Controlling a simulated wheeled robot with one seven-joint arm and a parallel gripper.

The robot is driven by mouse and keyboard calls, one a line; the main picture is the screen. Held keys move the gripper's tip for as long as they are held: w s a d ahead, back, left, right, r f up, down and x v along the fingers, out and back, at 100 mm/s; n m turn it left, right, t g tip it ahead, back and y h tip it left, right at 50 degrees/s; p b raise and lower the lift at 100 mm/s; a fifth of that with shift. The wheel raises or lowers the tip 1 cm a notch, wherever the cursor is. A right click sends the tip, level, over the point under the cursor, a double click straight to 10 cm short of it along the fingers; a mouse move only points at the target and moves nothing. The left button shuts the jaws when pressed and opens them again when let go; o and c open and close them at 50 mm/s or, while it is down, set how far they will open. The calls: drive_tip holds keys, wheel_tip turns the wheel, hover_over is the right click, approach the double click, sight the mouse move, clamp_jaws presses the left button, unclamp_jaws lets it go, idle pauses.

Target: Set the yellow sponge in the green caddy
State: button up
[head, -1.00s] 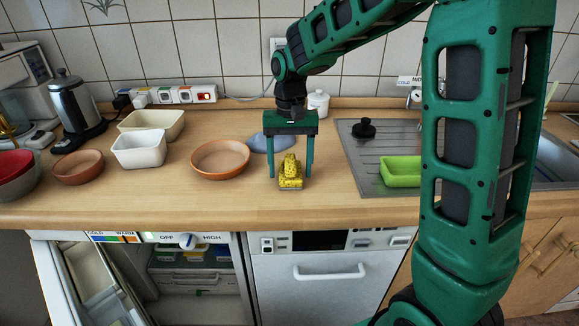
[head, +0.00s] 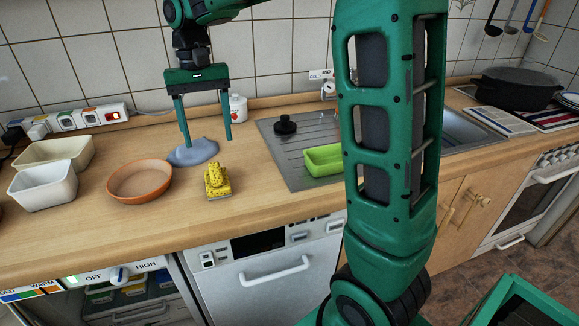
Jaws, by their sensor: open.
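A small yellow thing (head: 217,181) stands on the wooden counter near its front edge. It is the only yellow object clearly on the counter, but its stepped shape looks more like a toy vehicle than a plain sponge. The bright green caddy (head: 323,164) sits on the sink's metal drainboard, to its right, partly hidden by my arm. My gripper (head: 207,140) is open and empty, pointing down. Its fingertips appear above and behind the yellow thing in the picture, with the left finger in front of a blue-grey flat object (head: 193,152).
A terracotta dish (head: 140,181) and two pale tubs (head: 43,186) stand left. A black knob-like object (head: 285,124) is on the drainboard (head: 290,163), and a white jar (head: 238,108) stands behind. A dark pot (head: 517,88) is far right. Counter between yellow thing and drainboard is clear.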

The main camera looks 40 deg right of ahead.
drive_tip(key=s+d+f+m, duration=0.1)
drive_tip(key=s+d+f, duration=0.1)
drive_tip(key=s+d, duration=1.1)
drive_tip(key=shift+s+f+m+t, duration=0.25)
drive_tip(key=shift+s+m+t, duration=0.15)
drive_tip(key=shift+s, duration=0.55)
drive_tip(key=shift+o, duration=0.7)
drive_tip(key=s+d+f, duration=0.2)
drive_tip(key=s+f, duration=0.1)
drive_tip(key=s, duration=0.4)
drive_tip(key=s+d+f+m, duration=0.1)
drive_tip(key=s+d+f, duration=0.2)
drive_tip(key=s, duration=0.4)
drive_tip(key=shift+s+t, duration=0.3)
drive_tip(key=shift+s, duration=0.1)
drive_tip(key=o, duration=0.3)
drive_tip(key=shift+s+d+f, duration=0.15)
drive_tip(key=shift+s+f, duration=0.1)
drive_tip(key=shift+s, duration=0.05)
wheel_tip(320, 180, up, 10)
drive_tip(key=n, duration=2.1)
hover_over(215, 169)
wheel_tip(215, 169, down, 5)
drive_tip(key=shift+d, duration=0.15)
drive_tip(key=shift+a+f, duration=0.2)
drive_tip(key=shift+f, duration=2.45)
